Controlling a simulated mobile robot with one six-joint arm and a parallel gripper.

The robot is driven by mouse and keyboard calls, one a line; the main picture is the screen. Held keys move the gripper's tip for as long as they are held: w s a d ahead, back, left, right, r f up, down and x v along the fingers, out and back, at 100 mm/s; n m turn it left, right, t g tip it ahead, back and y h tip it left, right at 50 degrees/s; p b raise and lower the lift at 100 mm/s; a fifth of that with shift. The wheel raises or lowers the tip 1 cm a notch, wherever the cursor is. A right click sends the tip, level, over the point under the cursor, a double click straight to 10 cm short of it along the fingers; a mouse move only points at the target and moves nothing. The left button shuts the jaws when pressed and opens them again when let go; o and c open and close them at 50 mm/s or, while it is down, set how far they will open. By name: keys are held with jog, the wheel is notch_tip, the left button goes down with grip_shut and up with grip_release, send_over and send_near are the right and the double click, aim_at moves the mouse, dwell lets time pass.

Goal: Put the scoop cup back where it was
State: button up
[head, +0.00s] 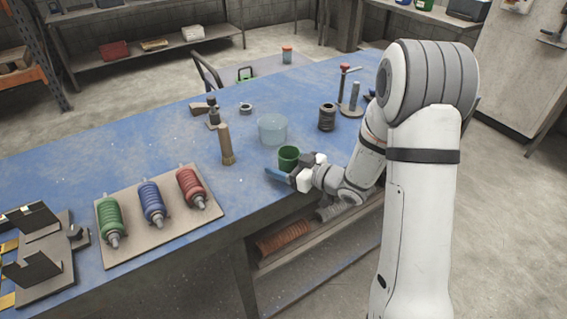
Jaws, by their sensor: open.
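A small green cup (288,154), which looks like the scoop cup, stands upright on the blue workbench (130,160) near its front edge. My gripper (290,169) is open right at the cup, low over the bench. One blue-tipped finger shows in front of the cup and a dark finger part shows at its right side. The cup's lower part is partly hidden by the gripper. I cannot tell whether the fingers touch it.
A clear round tub (272,129) stands just behind the cup. A brown brush-like tool (225,145) stands to the left, a dark cylinder (327,117) behind right. A board (155,220) with green, blue and red spools lies at front left.

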jog(key=s+d+r+m+h, duration=0.2)
jog(key=d+h, duration=0.2)
jog(key=d, duration=0.3)
jog(key=s+d+r+m+t+h+b, duration=0.1)
jog(key=s+d+r+m+h, duration=0.1)
jog(key=d+h, duration=0.4)
jog(key=s+d+r+m+h, duration=0.2)
jog(key=d+r+m+h, duration=0.1)
jog(key=d, duration=0.5)
jog(key=s+a+r+m+g, duration=0.1)
jog(key=s+a+m+g, duration=0.1)
jog(key=s, duration=0.8)
jog(key=s+a+m+g, duration=0.2)
jog(key=s+g, duration=0.3)
jog(key=s, duration=0.5)
jog(key=shift+a+r, duration=0.3)
jog(key=shift+r, duration=0.05)
